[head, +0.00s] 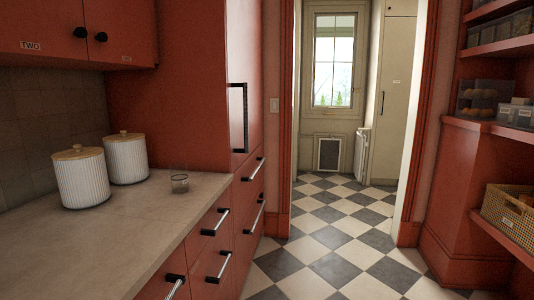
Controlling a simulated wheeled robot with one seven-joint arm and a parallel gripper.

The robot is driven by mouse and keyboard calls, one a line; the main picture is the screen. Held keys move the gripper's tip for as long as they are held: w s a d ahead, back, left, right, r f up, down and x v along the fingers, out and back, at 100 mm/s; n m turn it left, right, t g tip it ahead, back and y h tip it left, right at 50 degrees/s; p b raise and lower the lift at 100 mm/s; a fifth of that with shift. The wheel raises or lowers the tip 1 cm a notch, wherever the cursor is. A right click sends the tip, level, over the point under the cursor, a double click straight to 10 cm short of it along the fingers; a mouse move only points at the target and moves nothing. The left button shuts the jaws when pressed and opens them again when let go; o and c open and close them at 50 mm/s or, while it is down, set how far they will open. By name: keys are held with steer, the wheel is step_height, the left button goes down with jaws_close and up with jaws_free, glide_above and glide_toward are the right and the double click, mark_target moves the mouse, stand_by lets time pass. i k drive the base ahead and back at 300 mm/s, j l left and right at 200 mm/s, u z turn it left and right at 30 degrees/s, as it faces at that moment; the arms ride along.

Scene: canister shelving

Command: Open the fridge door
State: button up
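A tall red cabinet stands at the end of the counter. Its front (243,62), seen at a steep angle, appears to be the fridge door. A long black vertical handle (246,118) is on this front. The door looks shut, with no visible gap. Drawers with black and metal bar handles (253,170) sit below it. My gripper and arm are not in view.
The counter (130,230) holds two white ribbed canisters (80,180) (127,158) and a glass (180,180). Red shelves with boxes and a basket (510,215) line the right side. The checkered floor (335,240) is clear through the doorway.

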mark_target(243, 17)
steer(key=i, duration=3.2)
